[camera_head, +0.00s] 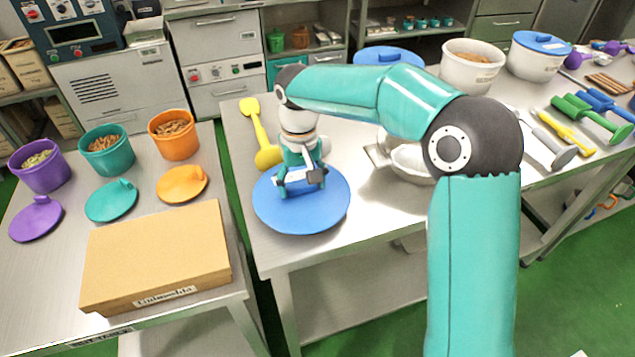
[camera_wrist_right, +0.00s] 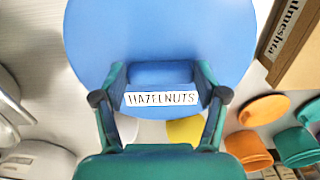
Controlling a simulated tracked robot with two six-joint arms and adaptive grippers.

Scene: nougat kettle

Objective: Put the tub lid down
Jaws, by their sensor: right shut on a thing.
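The blue tub lid (camera_head: 322,213) is under my right gripper (camera_head: 303,180), at the left front corner of the middle steel table. It looks level; I cannot tell whether it touches the tabletop. In the right wrist view the lid (camera_wrist_right: 160,35) fills the upper middle, and its handle, labelled HAZELNUTS, sits between the fingers of my right gripper (camera_wrist_right: 160,100), which is shut on it. An open white tub (camera_head: 470,72) with brown contents stands at the back of the table. My left gripper is not in view.
A yellow scoop (camera_head: 256,125) lies just behind the lid. A white tub with a blue lid (camera_head: 542,42) stands back right. A cardboard box (camera_head: 155,255) and several coloured tubs and lids occupy the left table, across a gap. My right arm crosses the middle table.

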